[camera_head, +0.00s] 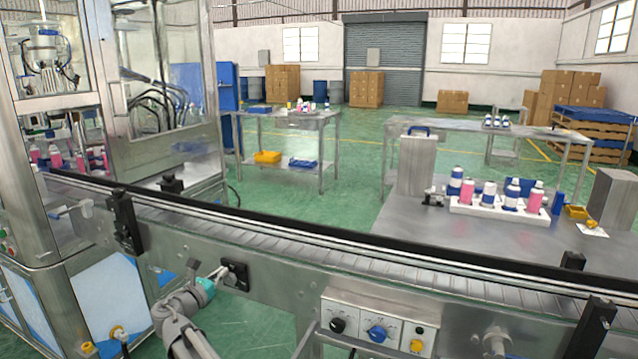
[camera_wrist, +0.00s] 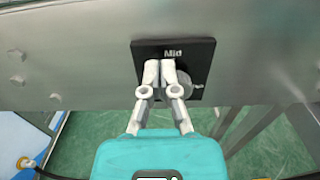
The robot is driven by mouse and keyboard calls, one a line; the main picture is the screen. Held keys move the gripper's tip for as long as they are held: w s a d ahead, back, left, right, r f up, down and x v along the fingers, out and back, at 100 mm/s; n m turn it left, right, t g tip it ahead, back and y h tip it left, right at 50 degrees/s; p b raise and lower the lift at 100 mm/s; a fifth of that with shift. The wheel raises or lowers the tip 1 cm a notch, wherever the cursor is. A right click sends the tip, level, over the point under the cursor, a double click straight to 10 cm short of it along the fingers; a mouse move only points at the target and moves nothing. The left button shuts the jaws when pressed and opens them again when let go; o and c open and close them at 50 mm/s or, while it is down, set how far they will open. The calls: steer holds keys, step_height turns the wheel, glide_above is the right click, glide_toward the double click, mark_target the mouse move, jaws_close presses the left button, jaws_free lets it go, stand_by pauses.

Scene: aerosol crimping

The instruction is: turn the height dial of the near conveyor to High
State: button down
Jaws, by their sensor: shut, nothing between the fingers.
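The height dial (camera_wrist: 186,80) is a pale round knob on a square black plate (camera_wrist: 205,52) on the conveyor's metal side. In the wrist view "Mid" reads at the plate's top, and a partly covered word ending like "High" shows at its right. The plate also shows in the head view (camera_head: 238,276). My gripper (camera_wrist: 160,64) is shut and empty, its fingertips over the plate, just left of the knob's visible part. The fingers hide the rest of the knob, and I cannot tell its pointer setting or whether they touch it. In the head view my gripper (camera_head: 222,271) is at the plate.
The near conveyor (camera_head: 300,255) runs across the view with black rails. A control box (camera_head: 378,330) with black and blue knobs and a yellow button is to the dial's right. A black bracket (camera_head: 125,222) is to its left. Bolts (camera_wrist: 17,80) stud the side panel.

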steer(key=shift+f, duration=0.15)
steer(key=shift+s+d, duration=0.25)
steer(key=shift+d, duration=0.4)
stand_by(0.5)
steer(key=shift+s+d, duration=0.25)
steer(key=shift+d, duration=0.25)
stand_by(0.6)
steer(key=shift+d+r, duration=0.1)
steer(key=shift+r, duration=0.1)
steer(key=shift+r, duration=0.2)
stand_by(0.4)
steer(key=v, duration=0.6)
stand_by(0.4)
